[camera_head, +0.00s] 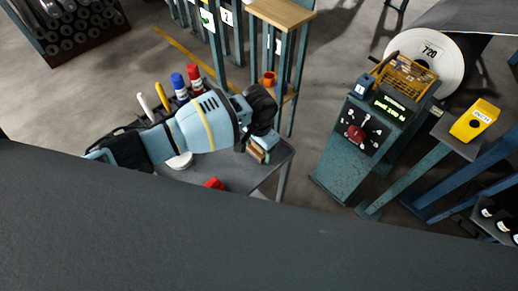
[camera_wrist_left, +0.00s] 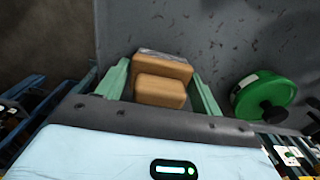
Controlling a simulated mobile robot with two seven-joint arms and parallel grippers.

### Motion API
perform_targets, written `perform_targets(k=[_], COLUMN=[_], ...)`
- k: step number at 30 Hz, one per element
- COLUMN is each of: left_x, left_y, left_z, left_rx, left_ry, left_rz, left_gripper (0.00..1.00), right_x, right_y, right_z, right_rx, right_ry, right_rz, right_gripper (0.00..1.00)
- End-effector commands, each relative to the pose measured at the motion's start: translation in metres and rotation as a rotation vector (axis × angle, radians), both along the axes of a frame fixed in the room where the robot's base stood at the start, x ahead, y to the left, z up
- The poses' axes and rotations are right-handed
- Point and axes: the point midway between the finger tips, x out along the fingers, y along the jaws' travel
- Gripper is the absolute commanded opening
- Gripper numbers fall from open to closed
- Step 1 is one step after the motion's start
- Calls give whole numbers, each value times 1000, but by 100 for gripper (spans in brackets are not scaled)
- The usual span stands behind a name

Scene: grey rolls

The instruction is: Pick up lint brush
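The lint brush appears to be the wooden block (camera_wrist_left: 160,88) with a grey strip along its far edge. It lies between the two green fingers of my left gripper (camera_wrist_left: 160,76) in the left wrist view. The fingertips are close against its sides; I cannot tell whether they press on it. In the head view the brush (camera_head: 257,152) shows just below my left gripper (camera_head: 262,140), over the right part of the grey cart top (camera_head: 232,174). My right gripper is not in view.
White, yellow, blue (camera_head: 179,86) and red (camera_head: 194,76) upright items stand at the cart's back left. A red object (camera_head: 214,183) lies near its front. A green roll (camera_wrist_left: 262,98) lies right of the brush. A teal machine (camera_head: 365,138) stands to the right.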

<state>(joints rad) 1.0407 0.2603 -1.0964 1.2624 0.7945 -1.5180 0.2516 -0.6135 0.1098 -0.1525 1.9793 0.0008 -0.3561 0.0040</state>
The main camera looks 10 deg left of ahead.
Motion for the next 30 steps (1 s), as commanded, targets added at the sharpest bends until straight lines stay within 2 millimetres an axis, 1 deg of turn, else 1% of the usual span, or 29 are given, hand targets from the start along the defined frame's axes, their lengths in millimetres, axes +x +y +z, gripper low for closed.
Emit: perform_targets(k=[1,6,7,17,22,26,30], left_x=[0,0,0,0,1,1,-22], left_y=[0,0,0,0,-1,-1,-19], left_z=[0,0,0,4,18,37,40], left_rx=[0,0,0,-1,-2,-2,-3], left_ry=[0,0,0,-1,-3,-6,-1], left_rz=[0,0,0,0,0,-1,-6], left_gripper=[59,37,35,35,35,35,35], right_x=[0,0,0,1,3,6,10], right_y=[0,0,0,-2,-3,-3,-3], right_z=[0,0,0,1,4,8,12], right_rx=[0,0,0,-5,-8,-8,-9], right_ry=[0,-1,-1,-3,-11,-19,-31], right_rz=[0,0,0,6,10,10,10], right_gripper=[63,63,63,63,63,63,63])
